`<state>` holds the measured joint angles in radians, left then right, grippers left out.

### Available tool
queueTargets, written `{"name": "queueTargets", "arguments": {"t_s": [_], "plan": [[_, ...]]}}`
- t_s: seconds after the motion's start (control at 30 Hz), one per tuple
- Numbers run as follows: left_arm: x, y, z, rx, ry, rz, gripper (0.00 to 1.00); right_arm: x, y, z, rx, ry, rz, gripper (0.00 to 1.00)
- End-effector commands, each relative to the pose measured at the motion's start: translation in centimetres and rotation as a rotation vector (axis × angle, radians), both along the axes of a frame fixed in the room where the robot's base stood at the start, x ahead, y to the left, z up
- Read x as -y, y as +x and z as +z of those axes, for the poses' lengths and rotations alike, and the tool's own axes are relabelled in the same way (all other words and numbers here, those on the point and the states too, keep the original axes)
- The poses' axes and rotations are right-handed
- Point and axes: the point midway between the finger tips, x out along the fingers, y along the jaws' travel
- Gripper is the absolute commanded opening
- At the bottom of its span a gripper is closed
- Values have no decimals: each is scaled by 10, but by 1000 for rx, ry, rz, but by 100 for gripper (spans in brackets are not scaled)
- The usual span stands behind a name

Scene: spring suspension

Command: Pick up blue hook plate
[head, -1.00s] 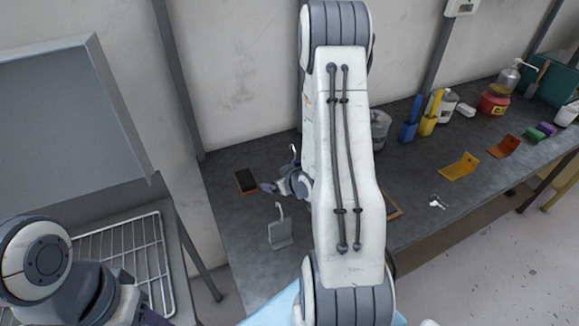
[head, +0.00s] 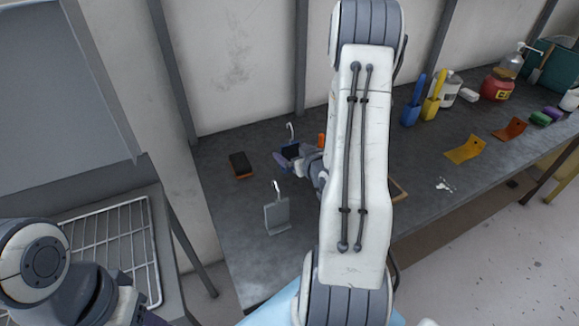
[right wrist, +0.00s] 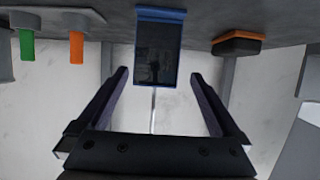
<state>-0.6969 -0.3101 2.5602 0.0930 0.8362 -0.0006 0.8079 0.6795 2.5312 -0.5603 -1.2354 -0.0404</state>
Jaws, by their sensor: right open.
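The blue hook plate (head: 290,150) stands upright on the grey workbench with its thin metal hook pointing up. In the head view my right gripper partly covers it. In the right wrist view the plate (right wrist: 160,52) is a dark panel with blue edges, and its thin hook rod runs down between my fingers. My right gripper (head: 283,160) is open and empty, close in front of the plate, and its fingers (right wrist: 158,76) lie on either side of the rod. My left gripper is at most a cut-off dark piece at the lower left; its jaws are hidden.
A grey hook plate (head: 277,215) stands nearer on the bench. A black-and-orange block (head: 240,165) lies to the left. Green (right wrist: 27,44) and orange (right wrist: 76,47) handles stand on the other side. Yellow and orange plates lie further right. A wire rack (head: 110,245) is at left.

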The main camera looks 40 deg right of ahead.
Motion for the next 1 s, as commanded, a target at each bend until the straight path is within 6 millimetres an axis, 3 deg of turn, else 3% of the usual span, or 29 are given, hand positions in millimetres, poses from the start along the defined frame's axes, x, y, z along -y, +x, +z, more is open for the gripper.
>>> {"name": "queueTargets", "arguments": {"t_s": [0.03, 0.23, 0.37, 0.7, 0.97, 1.0], "plan": [[0, 0, -14, 0, 0, 0, 50, 1, 4, -7, 4, -4, 1, 100], [0, 0, -25, 0, 0, 0, 50, 3, 12, -6, 3, -1, -2, 100], [0, 0, -22, 0, 0, 0, 50, 5, 17, -5, 0, 1, -1, 100], [0, 0, -9, 0, 0, 0, 50, 19, 55, -22, 0, 1, -2, 100], [0, 0, -9, 0, 0, 0, 50, 20, 58, -24, 1, 1, -3, 100], [0, 0, -9, 0, 0, 0, 50, 20, 58, -24, 1, 1, -3, 92]]}}
